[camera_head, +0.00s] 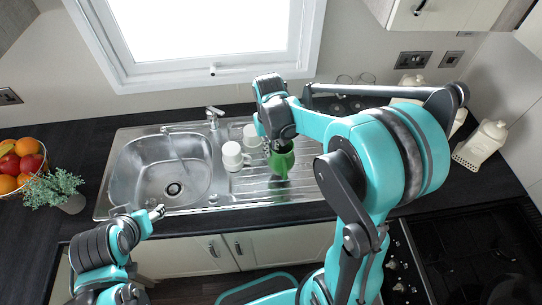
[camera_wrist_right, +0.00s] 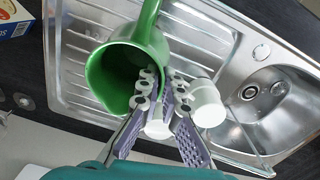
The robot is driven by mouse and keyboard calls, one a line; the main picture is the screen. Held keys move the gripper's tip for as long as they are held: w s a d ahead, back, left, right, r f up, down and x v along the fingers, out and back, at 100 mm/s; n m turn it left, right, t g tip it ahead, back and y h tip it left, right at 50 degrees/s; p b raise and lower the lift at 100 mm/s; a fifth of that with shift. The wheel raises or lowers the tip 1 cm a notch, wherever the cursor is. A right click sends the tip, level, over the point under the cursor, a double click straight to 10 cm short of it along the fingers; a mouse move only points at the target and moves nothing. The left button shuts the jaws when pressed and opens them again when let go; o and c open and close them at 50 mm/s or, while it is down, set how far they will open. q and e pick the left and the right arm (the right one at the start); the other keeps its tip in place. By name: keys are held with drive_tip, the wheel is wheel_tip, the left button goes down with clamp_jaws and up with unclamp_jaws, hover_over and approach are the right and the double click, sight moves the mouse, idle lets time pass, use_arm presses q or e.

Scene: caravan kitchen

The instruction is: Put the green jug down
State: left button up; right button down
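The green jug (camera_head: 281,161) is over the ribbed draining board of the steel sink unit (camera_head: 305,178). In the right wrist view the jug (camera_wrist_right: 112,72) shows its open mouth, with a green part reaching to the top edge. My right gripper (camera_wrist_right: 163,82) has its fingertips close together at the jug's wall, one on either side, and is shut on it. In the head view this gripper (camera_head: 281,145) is above the jug. I cannot tell whether the jug's base touches the board. My left gripper (camera_head: 156,213) is at the sink's front edge, apart from the jug; its opening is unclear.
Two white mugs (camera_head: 232,157) (camera_head: 251,135) stand just left of the jug. The sink bowl (camera_head: 165,172) is farther left, with a tap (camera_head: 214,113) behind. A plant (camera_head: 60,190) and fruit bowl (camera_head: 22,165) are at far left.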

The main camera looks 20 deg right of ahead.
wheel_tip(320, 180, down, 4)
drive_tip(key=shift+f+b, duration=0.1)
drive_tip(key=shift+b, duration=0.3)
drive_tip(key=c, duration=1.7)
unclamp_jaws()
